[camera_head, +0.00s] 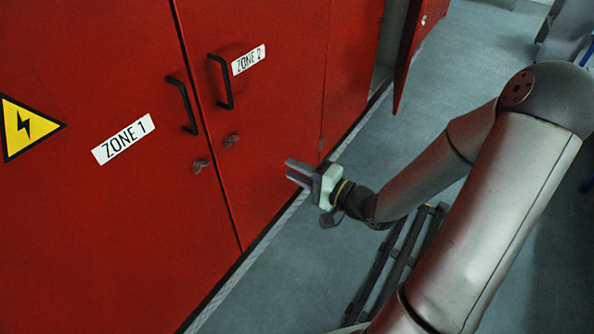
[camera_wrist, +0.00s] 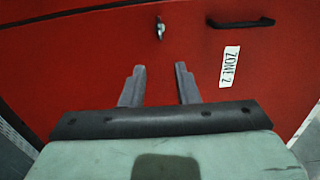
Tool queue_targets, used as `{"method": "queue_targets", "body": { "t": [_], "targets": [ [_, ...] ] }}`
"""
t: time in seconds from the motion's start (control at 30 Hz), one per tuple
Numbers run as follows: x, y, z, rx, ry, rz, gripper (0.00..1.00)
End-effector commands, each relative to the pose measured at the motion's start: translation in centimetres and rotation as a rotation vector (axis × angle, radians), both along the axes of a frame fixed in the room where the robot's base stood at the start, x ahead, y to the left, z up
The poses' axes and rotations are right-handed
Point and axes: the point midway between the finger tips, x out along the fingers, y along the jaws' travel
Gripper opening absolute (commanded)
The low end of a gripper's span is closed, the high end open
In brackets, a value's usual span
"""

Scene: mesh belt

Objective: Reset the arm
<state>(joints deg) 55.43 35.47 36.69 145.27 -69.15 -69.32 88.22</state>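My gripper (camera_head: 290,171) is at the end of my arm, in front of the red cabinet's Zone 2 door (camera_head: 270,130). In the wrist view my gripper (camera_wrist: 159,72) shows its two fingers apart with nothing between them. The door's small latch (camera_wrist: 160,28) lies beyond the fingertips, and the gripper does not appear to touch it. My arm reaches in from the right side of the head view, bent at the elbow.
The Zone 1 door (camera_head: 90,220) is at left, with a black handle (camera_head: 182,105). The Zone 2 door has its own black handle (camera_head: 222,82). Both doors look closed. A red panel (camera_head: 408,45) stands out at the far end. Grey floor (camera_head: 470,50) is clear beyond my arm.

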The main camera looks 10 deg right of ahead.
Motion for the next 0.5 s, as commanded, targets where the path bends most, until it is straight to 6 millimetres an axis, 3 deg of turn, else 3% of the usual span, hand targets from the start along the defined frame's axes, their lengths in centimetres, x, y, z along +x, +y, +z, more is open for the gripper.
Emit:
{"method": "queue_targets", "body": {
  "t": [0.23, 0.33, 0.43, 0.5],
  "targets": [
    [0.0, 0.0, 0.0, -0.004, 0.0, 0.0, 0.28],
    [0.3, 0.1, -0.8, -0.083, 0.01, -0.01, 0.28],
    [1.0, -0.3, -2.8, -0.316, 0.04, -0.038, 0.28],
    [1.3, -1.5, -4.5, -0.561, 0.072, -0.062, 0.28]
  ]
}}
